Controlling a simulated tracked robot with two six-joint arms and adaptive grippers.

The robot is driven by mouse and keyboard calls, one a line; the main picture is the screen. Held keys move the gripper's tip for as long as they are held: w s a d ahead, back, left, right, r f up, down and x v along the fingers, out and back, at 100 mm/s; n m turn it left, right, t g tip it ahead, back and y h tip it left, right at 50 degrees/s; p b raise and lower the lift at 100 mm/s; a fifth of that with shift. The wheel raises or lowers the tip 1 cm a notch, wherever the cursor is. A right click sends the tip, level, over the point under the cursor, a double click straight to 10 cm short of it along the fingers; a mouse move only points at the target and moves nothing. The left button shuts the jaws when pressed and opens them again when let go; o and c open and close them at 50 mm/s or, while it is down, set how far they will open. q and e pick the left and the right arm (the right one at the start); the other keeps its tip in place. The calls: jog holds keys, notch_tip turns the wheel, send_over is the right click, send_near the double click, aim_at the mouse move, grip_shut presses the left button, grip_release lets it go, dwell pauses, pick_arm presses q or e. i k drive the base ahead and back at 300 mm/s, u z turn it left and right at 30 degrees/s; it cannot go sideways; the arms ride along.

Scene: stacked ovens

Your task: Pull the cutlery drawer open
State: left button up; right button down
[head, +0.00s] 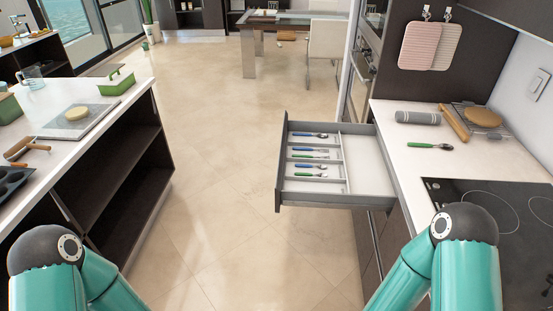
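The cutlery drawer (362,184) stands pulled out from the right-hand counter, reaching left over the floor. Its grey front panel (281,165) faces left. Inside, a white divided tray (340,163) holds several pieces of cutlery with blue and green handles in separate slots. The right part of the drawer is empty. Only teal upper parts of my two arms show at the bottom left and bottom right. Neither gripper is in view, so whether one touches the drawer cannot be seen.
The right counter (390,150) holds a green-handled spoon (430,145), a grey roll (418,117), a rolling pin (453,123) and a black cooktop (490,205). A left island (110,105) has open shelves. Tiled floor (220,130) lies clear between them. A dining table (285,20) stands at the back.

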aim_at(358, 171)
jog(key=z, duration=0.35)
jog(key=k, duration=0.15)
jog(key=z, duration=0.25)
jog(key=i, duration=1)
jog(key=u, duration=1.25)
jog(key=i, duration=0.4)
jog(key=z, duration=0.3)
jog(key=k, duration=0.4)
jog(key=u, duration=0.05)
